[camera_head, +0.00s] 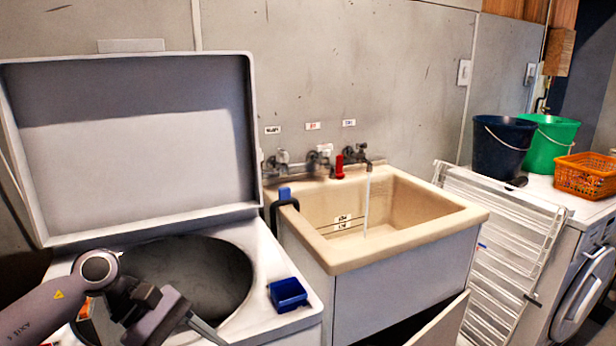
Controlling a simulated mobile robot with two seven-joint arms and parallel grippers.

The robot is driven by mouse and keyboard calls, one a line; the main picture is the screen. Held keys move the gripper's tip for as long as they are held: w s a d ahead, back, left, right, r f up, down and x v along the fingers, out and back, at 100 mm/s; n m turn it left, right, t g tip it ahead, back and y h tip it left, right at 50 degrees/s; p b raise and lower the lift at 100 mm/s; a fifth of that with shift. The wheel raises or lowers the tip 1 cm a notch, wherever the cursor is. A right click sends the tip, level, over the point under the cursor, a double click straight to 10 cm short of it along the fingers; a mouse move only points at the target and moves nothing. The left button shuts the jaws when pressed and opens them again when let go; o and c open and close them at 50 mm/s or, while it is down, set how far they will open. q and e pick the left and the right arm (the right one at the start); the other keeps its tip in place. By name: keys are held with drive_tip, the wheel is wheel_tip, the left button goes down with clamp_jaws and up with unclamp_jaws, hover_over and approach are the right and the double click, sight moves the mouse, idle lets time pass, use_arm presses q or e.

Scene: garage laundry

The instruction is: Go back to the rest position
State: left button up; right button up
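My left arm comes in from the lower left, and my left gripper (192,328) is low over the front of the open top-loading washer (262,285). Part of the gripper is cut off by the bottom edge, so I cannot tell whether it is open or shut. I see nothing held in the part that shows. My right arm and gripper are out of view.
The washer lid (135,150) stands raised. A small blue tray (288,294) sits on the washer's right rim. A beige sink (400,258) has a thin water stream. A folded white rack (510,235) and buckets (502,148) are at right.

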use_arm(q)
drive_tip(key=s+d+r+n+t+h+p, duration=0.25)
drive_tip(key=d+n+t+h, duration=0.55)
drive_tip(key=n, duration=0.9)
drive_tip(key=a+f+n+t+y, duration=0.3)
drive_tip(key=f+n+t+y, duration=0.15)
drive_tip(key=n, duration=0.95)
drive_tip(key=a+f+n+t+y, duration=0.2)
drive_tip(key=f+n+t+y, duration=0.25)
drive_tip(key=n, duration=0.95)
drive_tip(key=s+a+f+n+g+y+p, duration=0.1)
drive_tip(key=s+a+f+n+g+y, duration=0.1)
drive_tip(key=s+f+n, duration=0.4)
drive_tip(key=s+a+f+n+g+y, duration=0.3)
drive_tip(key=s+f+n+y, duration=0.1)
drive_tip(key=s+f+n, duration=0.2)
drive_tip(key=f+n, duration=0.1)
drive_tip(key=n, duration=0.1)
drive_tip(key=shift+s+f+n+g+p, duration=0.2)
drive_tip(key=shift+f+n+g+p, duration=0.1)
drive_tip(key=shift+f+g+p, duration=0.1)
drive_tip(key=shift+r, duration=0.1)
